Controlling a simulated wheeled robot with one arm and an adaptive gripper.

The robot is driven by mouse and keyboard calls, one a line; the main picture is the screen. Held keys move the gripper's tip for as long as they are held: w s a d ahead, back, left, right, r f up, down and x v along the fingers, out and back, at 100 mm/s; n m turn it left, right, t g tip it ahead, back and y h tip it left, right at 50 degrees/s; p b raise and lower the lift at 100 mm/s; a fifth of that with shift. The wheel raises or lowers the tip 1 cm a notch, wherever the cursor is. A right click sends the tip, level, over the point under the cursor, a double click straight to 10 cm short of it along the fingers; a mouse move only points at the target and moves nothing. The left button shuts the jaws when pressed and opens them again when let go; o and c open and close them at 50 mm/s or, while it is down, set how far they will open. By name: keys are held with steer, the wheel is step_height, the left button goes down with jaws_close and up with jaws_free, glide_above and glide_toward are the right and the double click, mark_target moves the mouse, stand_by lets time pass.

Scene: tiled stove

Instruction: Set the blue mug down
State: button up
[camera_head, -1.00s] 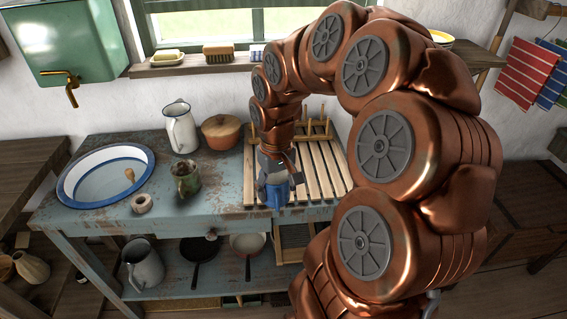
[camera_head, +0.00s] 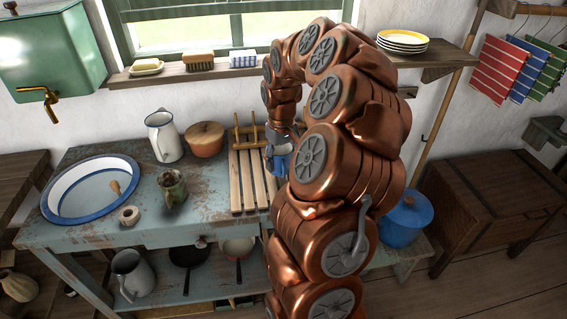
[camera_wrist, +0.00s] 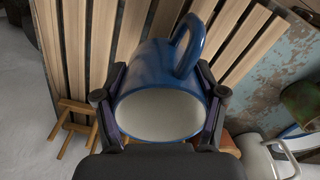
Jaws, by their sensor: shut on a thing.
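The blue mug (camera_head: 280,160) is held over the slatted wooden rack (camera_head: 249,183) on the worn blue table. My gripper (camera_head: 281,145) is shut on it. In the wrist view, the mug (camera_wrist: 150,62) sits between the two fingers of my gripper (camera_wrist: 160,97). Its white inside faces the wrist camera and its blue handle points up in that picture. The rack's slats (camera_wrist: 75,40) show behind the mug. I cannot tell whether the mug touches them. My arm hides the right part of the rack in the head view.
Pegs (camera_head: 247,131) rise at the rack's back. A shelf (camera_head: 185,69) runs above.

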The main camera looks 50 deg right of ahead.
steer(key=shift+w+d+f, duration=0.15)
steer(key=shift+w+d, duration=0.1)
steer(key=shift+d, duration=0.5)
step_height(320, 180, down, 2)
steer(key=shift+f+p, duration=0.2)
steer(key=shift+p, duration=0.35)
steer(key=shift+f, duration=0.5)
steer(key=shift+f, duration=0.15)
steer(key=o, duration=1.5)
step_height(320, 180, up, 12)
steer(key=shift+r+b, duration=0.2)
steer(key=shift+b, duration=0.65)
